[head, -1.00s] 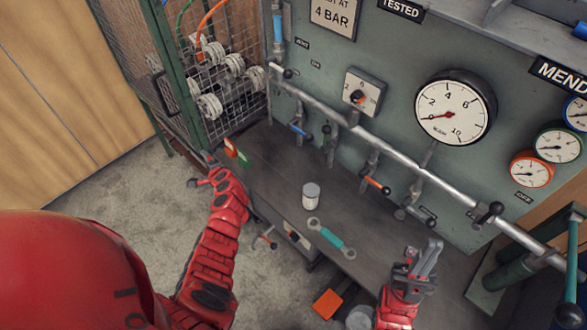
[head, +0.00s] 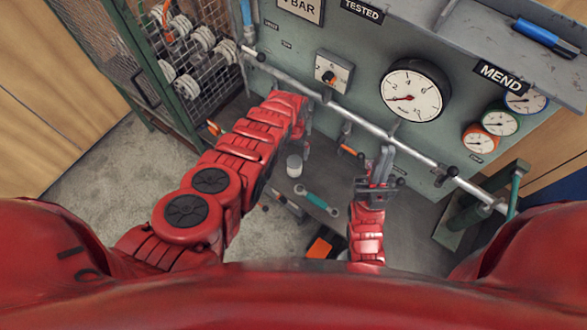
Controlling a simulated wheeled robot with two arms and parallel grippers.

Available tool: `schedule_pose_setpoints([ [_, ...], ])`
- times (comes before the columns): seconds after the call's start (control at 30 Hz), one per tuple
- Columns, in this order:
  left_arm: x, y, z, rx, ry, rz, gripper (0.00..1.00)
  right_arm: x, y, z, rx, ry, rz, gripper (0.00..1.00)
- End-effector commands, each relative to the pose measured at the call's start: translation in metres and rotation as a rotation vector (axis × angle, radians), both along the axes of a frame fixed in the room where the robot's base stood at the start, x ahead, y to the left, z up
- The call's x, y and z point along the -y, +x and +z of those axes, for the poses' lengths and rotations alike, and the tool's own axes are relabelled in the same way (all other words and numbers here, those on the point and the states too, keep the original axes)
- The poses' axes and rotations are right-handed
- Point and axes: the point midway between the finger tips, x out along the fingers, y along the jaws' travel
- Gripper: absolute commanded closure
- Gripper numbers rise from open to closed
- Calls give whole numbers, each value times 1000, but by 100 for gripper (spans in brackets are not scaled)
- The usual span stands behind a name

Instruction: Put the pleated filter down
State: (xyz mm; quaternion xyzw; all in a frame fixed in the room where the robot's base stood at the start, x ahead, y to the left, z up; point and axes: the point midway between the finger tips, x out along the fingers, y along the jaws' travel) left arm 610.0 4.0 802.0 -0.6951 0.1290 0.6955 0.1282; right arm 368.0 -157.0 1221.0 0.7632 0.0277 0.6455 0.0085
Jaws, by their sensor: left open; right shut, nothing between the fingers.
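A small white cylinder (head: 294,166), likely the pleated filter, stands upright on the dark bench top (head: 262,150). It is too small for me to make out pleats. My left arm reaches over the bench. My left gripper (head: 304,148) hangs low at its end, just behind and right of the cylinder and mostly hidden by the forearm; it is open. I cannot tell whether it touches the cylinder. My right gripper (head: 386,156) is shut and empty, pointing up toward the panel, right of the cylinder.
A teal-handled wrench (head: 317,201) lies on the bench in front of the cylinder. A silver pipe (head: 370,126) with valve handles runs along the gauge panel (head: 330,40) behind. A mesh cage (head: 190,50) stands at left. An orange object (head: 320,248) lies low in front.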

Motion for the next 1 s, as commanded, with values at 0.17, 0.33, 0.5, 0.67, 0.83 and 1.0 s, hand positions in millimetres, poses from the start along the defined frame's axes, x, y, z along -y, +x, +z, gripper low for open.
schedule_pose_setpoints([
  [0.17, 0, 0, -46, 1, 0, 0, 0, 0, 0, -45, 0, 0, 0, 100],
  [0.33, 0, 0, -75, 1, 1, -1, 0, 0, 0, -75, 0, 0, 0, 100],
  [0.5, 0, 0, -84, 1, 1, -1, 0, 0, 0, -84, 0, 0, 0, 100],
  [0.67, 1, 1, -95, 1, 1, -1, 0, 0, 0, -96, 0, 0, 0, 100],
  [0.83, 4, 0, -121, 2, 2, -1, 0, 0, 0, -123, 0, 0, 0, 100],
  [1.0, 4, 0, -135, 2, 2, -1, 0, 0, 0, -137, 0, 0, 0, 100],
])
